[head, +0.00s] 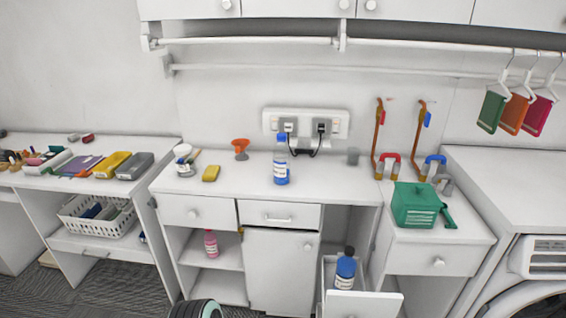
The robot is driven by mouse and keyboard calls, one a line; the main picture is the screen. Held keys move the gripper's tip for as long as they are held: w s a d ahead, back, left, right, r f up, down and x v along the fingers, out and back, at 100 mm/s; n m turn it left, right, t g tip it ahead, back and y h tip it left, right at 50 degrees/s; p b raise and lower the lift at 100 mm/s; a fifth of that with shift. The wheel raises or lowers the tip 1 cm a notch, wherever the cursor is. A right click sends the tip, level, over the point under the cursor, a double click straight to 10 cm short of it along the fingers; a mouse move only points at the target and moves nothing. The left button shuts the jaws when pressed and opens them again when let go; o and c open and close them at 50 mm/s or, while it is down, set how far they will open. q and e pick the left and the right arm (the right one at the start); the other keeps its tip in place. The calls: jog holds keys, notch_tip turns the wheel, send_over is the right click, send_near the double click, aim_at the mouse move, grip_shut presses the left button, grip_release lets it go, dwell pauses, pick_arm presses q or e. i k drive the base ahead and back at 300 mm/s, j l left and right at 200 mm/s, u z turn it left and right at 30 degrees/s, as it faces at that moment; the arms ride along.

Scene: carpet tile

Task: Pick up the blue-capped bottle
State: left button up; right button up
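The blue-capped bottle (281,162) stands upright on the white counter (330,180), near the middle of the head view. It has a blue cap, a pale label and a blue lower body. Nothing covers it. A second bottle, blue with a dark cap (345,270), stands in an open pull-out drawer (365,303) lower down and to the right.
A yellow sponge-like block (211,173) and an orange funnel-shaped item (240,147) sit left of the bottle. A socket panel (306,123) with black plugs is behind it. A green box (415,205) stands right. Bare counter surrounds the bottle's front and right.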

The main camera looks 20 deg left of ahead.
aim_at(281, 154)
jog(key=i+j+u, duration=0.55)
jog(key=j+u, duration=0.15)
jog(key=j, duration=0.15)
